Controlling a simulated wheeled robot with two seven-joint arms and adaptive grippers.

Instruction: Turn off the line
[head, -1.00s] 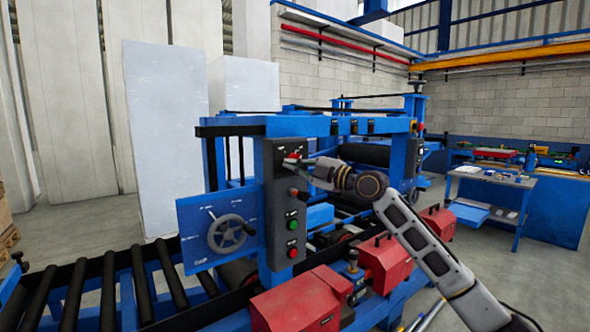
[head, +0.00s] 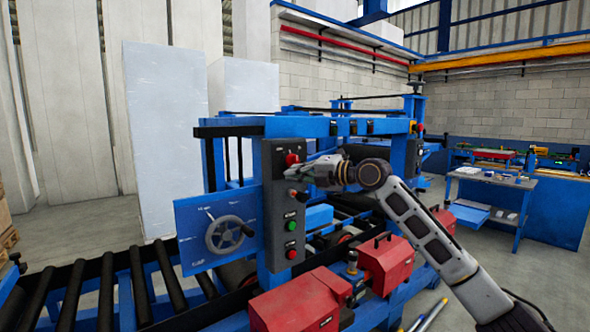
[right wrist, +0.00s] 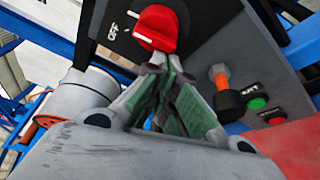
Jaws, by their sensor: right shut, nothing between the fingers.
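The dark control panel (head: 272,215) stands upright on the blue machine. Its red rotary switch (head: 292,159) is near the top. In the right wrist view the red switch (right wrist: 158,28) shows a white mark at its lower left side, and a label reading OFF lies to its left. My right gripper (head: 292,174) is shut and empty, just below and right of the switch. In the right wrist view its fingertips (right wrist: 165,68) are close under the switch; I cannot tell whether they touch it. My left gripper is not in view.
Below the switch are a lever with an orange shaft (right wrist: 219,77), a green button (head: 290,226) and a red button (head: 291,254). A handwheel (head: 226,235) is at the left. Red motor housings (head: 298,303) and rollers (head: 98,290) fill the front.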

